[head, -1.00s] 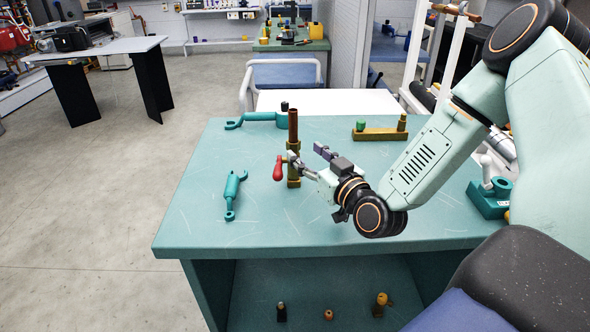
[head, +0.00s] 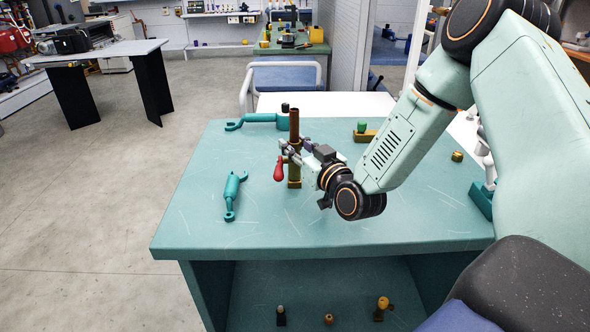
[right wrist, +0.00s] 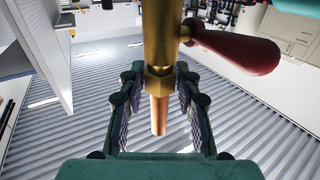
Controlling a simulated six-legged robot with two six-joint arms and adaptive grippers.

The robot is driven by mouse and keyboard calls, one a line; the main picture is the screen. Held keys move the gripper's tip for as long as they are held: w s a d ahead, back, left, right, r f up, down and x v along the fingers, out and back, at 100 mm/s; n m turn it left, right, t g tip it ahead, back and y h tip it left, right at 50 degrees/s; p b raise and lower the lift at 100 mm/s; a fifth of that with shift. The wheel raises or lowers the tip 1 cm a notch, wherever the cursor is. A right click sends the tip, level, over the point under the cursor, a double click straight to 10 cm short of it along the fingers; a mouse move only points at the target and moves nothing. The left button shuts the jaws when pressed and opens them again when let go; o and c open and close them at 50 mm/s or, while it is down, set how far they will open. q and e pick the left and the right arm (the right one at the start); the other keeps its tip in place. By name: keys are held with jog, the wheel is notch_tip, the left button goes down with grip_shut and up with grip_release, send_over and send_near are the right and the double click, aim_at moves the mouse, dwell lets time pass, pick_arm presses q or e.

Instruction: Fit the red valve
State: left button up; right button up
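The red valve stands upright on the bench, with a brown copper pipe end (head: 294,122) on top, a red handle (head: 279,170) on its left and a brass foot (head: 294,183). My right gripper (head: 296,149) reaches in from the right, its fingers around the upright just above the handle. In the right wrist view the fingers (right wrist: 158,90) stand on both sides of the brass body (right wrist: 160,40), with narrow gaps showing beside the hex part. The red handle also shows there (right wrist: 240,48), and the copper end points down in that picture. My left gripper is not in view.
A teal forked part (head: 234,192) lies left of the valve and another teal part (head: 262,119) behind it. A brass bar (head: 364,137) with a green cap and a small brass piece (head: 457,156) are on the right. The bench front (head: 330,235) is clear.

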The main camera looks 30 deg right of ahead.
aim_at(295, 110)
jog(key=shift+c, duration=0.7)
jog(key=shift+w+f, duration=0.1)
grip_shut()
notch_tip(295, 110, up, 10)
jog(key=p, duration=0.3)
jog(key=shift+f, duration=0.25)
jog(key=shift+r, duration=0.25)
jog(key=shift+w, duration=0.1)
jog(key=shift+s, duration=0.2)
